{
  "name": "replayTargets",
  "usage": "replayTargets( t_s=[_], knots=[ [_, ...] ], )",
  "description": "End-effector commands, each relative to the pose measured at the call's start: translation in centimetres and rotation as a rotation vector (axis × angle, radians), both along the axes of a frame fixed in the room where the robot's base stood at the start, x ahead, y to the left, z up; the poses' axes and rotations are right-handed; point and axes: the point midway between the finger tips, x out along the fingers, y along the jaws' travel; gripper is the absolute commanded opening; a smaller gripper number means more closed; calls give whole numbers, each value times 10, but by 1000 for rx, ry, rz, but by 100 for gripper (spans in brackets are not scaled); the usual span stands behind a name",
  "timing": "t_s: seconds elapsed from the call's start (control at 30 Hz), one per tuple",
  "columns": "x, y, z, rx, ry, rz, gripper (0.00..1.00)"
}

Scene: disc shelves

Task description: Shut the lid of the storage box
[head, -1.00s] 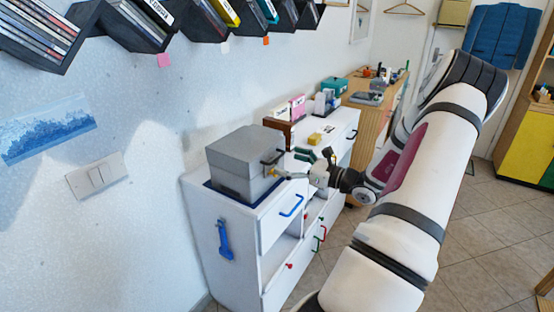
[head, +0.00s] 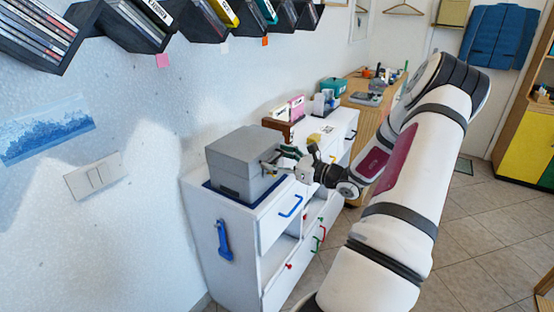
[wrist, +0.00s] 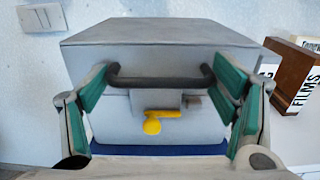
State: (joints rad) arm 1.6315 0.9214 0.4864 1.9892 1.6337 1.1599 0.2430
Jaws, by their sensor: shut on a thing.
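The grey storage box (head: 232,178) stands on the white cabinet. Its lid (wrist: 160,33) lies over the body and looks level, with no clear gap at the front in the wrist view. A dark bar handle (wrist: 160,82) is on the lid's front, above a yellow latch piece (wrist: 160,120). My gripper (wrist: 165,88) is at the front of the box, its green-padded fingers at the two ends of the handle, shut on it. In the head view my gripper (head: 276,164) partly hides the handle.
A dark blue mat (wrist: 160,150) lies under the box. Behind it on the cabinet are a brown holder (head: 277,127) and a pink-and-white box (head: 296,108). The wall with a light switch (head: 96,177) is to the left. Disc shelves (head: 130,25) hang above.

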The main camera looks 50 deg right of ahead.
Motion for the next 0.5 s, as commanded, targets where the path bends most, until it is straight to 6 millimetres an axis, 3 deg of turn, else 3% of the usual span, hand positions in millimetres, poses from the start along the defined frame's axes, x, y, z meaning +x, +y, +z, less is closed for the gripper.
replayTargets(
  t_s=[0.27,0.5],
  knots=[
    [1,0,7,1,28,-1,30],
    [5,1,34,-13,139,1,30]
  ],
)
